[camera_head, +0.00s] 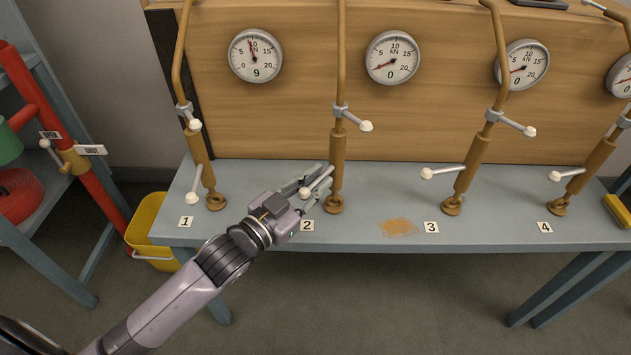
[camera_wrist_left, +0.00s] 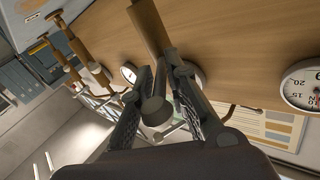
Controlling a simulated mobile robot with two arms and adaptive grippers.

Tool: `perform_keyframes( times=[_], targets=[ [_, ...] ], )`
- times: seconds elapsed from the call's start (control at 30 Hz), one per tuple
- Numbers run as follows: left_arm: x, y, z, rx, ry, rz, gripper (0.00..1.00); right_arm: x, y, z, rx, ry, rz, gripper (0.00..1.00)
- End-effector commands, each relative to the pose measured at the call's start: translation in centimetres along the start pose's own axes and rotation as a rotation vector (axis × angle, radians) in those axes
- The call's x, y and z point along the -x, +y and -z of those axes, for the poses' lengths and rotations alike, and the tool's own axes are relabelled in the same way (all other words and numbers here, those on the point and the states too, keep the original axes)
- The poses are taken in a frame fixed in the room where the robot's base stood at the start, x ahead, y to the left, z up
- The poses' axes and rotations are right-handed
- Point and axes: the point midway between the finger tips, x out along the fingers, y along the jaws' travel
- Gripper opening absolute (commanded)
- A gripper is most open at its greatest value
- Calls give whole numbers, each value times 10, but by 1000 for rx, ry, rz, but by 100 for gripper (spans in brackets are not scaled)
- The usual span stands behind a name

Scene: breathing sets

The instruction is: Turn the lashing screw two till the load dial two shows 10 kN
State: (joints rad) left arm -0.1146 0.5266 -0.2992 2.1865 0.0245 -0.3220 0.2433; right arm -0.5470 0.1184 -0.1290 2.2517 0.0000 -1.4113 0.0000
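Lashing screw two (camera_head: 337,160) is a brown rod-and-sleeve standing on the blue-grey bench behind label 2 (camera_head: 307,225). Its lower lever ends in a pale knob (camera_head: 305,192). A second white-knobbed lever (camera_head: 365,126) sits higher on the rod. Load dial two (camera_head: 393,57) has its needle at the low end and reads 0. My left gripper (camera_head: 318,181) reaches in from the lower left. Its fingers look spread on either side of the lower lever; in the wrist view the knob (camera_wrist_left: 156,112) lies between them. Contact cannot be told. My right gripper is not in view.
Dial one (camera_head: 255,55) reads 9. Similar screws stand by labels 1 (camera_head: 186,222), 3 (camera_head: 431,227) and 4 (camera_head: 545,227). A brown stain (camera_head: 398,227) marks the bench. A yellow bucket (camera_head: 148,225) and a red pipe (camera_head: 95,195) are at the left.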

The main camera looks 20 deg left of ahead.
Motion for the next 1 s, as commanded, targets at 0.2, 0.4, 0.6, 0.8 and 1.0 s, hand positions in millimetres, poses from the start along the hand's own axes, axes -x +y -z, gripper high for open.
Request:
perform_keyframes(
  times=[0.2, 0.4, 0.6, 0.8, 1.0],
  targets=[
    [0, 0, 0, 0, 0, 0, 0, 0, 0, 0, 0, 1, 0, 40],
    [0, 1, 0, 1, -1, -1, 0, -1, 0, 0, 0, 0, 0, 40],
    [0, 1, -1, 2, -2, -3, 0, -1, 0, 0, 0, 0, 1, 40],
    [0, 2, -1, 3, -2, -4, 0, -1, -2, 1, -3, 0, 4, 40],
    [0, 2, -2, 4, -4, -4, 0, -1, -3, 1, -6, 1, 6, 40]
  ],
)
